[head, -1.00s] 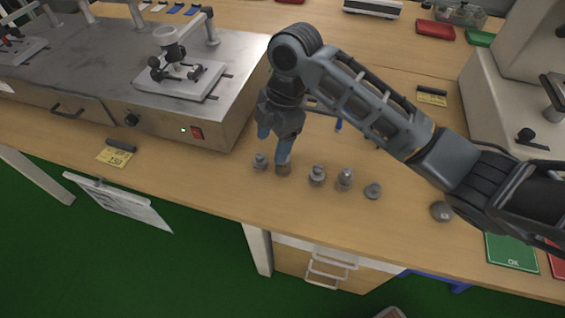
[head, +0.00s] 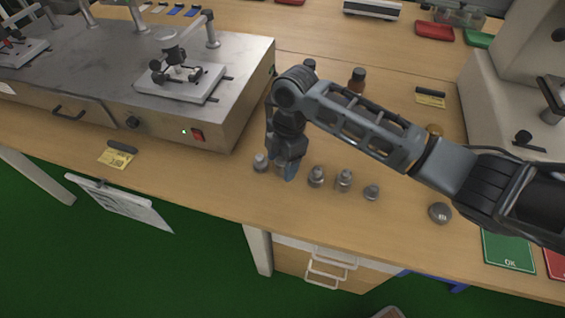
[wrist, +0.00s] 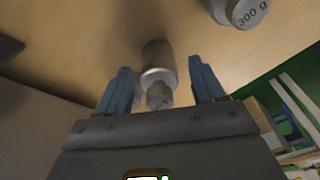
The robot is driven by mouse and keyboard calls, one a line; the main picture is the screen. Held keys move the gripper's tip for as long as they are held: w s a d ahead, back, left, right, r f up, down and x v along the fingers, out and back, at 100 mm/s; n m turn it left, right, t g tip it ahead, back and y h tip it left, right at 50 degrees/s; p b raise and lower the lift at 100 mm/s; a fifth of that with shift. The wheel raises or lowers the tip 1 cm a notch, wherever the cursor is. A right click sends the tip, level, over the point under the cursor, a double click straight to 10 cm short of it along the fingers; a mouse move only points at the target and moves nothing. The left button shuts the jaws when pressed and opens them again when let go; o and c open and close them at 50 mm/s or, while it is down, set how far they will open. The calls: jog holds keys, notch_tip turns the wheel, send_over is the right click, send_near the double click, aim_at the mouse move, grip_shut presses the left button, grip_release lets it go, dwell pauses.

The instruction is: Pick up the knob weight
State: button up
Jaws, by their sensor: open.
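Several grey metal weights stand in a row on the wooden bench. My gripper (head: 281,167) points down over the left part of the row with its jaws open. In the wrist view, a knob weight (wrist: 157,62) lies between my two blue fingers (wrist: 161,68), its knob towards the palm, with a gap visible on both sides. In the head view this weight is mostly hidden by my fingers. Another weight (head: 260,163) stands just left of my gripper. To the right are a weight (head: 316,177), a knobbed weight (head: 344,181) and a smaller one (head: 371,192).
A weight marked 300 g (wrist: 240,10) shows in the wrist view. A round grey object (head: 440,213) lies further right. A steel machine (head: 190,120) stands to the left, and a brown bottle (head: 357,80) behind my arm. The bench's front edge is close.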

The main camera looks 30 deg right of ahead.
grip_shut()
dwell(0.6)
